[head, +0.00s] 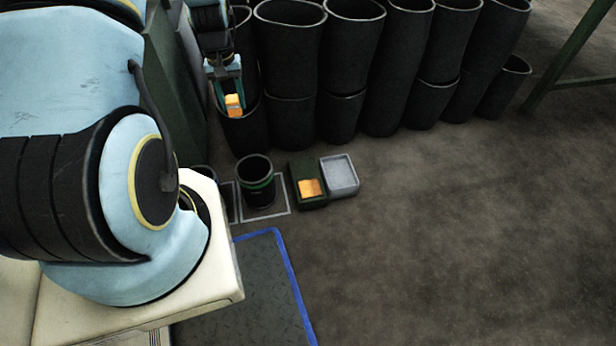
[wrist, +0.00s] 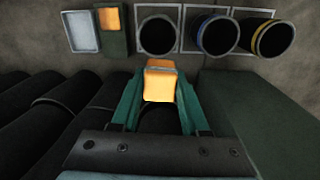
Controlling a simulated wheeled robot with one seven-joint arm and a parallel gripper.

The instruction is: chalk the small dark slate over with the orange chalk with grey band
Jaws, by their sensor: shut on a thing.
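My gripper (wrist: 160,88) is shut on an orange block (wrist: 160,82), which looks like the orange chalk; a thin greyish line crosses it near its far end. In the head view my gripper (head: 232,92) holds the orange block (head: 234,104) in front of the black sleeves, well above the floor. A small dark green box or slab (head: 296,170) stands on the floor with an orange patch on its near part; it also shows in the wrist view (wrist: 118,46), apart from my gripper. I cannot tell whether it is the slate, nor whether the patch is a colour or a separate piece.
A grey shallow tray (head: 340,173) adjoins the dark green box. A green-banded black sleeve (head: 257,187) stands on a white-outlined square. The wrist view shows blue-banded (wrist: 215,36) and yellow-banded (wrist: 270,40) sleeves. Large black sleeves (head: 290,60) line the back. Floor at right is clear.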

